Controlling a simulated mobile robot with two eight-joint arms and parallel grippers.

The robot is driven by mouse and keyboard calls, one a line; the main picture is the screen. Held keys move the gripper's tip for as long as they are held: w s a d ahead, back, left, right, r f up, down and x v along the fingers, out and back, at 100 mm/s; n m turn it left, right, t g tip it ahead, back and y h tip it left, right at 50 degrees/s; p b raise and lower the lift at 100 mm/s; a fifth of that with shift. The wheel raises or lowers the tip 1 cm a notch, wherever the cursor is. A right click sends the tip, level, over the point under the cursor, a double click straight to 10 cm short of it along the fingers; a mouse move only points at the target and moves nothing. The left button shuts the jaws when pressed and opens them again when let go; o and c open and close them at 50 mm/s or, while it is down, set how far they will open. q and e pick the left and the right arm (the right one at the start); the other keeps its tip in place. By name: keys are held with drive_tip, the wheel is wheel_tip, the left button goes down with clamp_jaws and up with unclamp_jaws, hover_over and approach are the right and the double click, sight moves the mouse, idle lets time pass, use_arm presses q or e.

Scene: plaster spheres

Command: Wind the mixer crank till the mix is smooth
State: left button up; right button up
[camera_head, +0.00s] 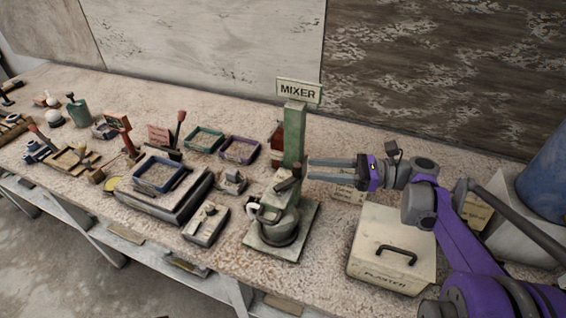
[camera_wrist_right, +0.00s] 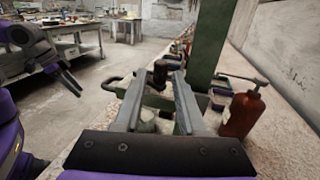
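The mixer has a green column (camera_head: 294,135) with a MIXER sign (camera_head: 298,91), on a flat base plate (camera_head: 262,247). Its grey bowl (camera_head: 282,232) sits on that base. A dark crank grip (camera_head: 289,185) stands out beside the column. My right gripper (camera_head: 308,169) is open, its fingers pointing left at the column. In the right wrist view the crank grip (camera_wrist_right: 160,72) shows beyond and between the two parted fingertips, with clear space on both sides. My left gripper (camera_wrist_right: 71,80) shows small at the left of the wrist view, away from the mixer; its finger gap is unclear.
A PLASTER box (camera_head: 385,262) with a handle stands right of the mixer, under my right arm. A red bottle (camera_wrist_right: 241,114) stands right of the column in the wrist view. Trays, including a dark-framed one (camera_head: 165,200), and tools crowd the bench to the left.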

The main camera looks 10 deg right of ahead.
drive_tip(key=x, duration=0.8)
drive_tip(key=shift+w+a, duration=0.15)
drive_tip(key=shift+a, duration=0.1)
clamp_jaws()
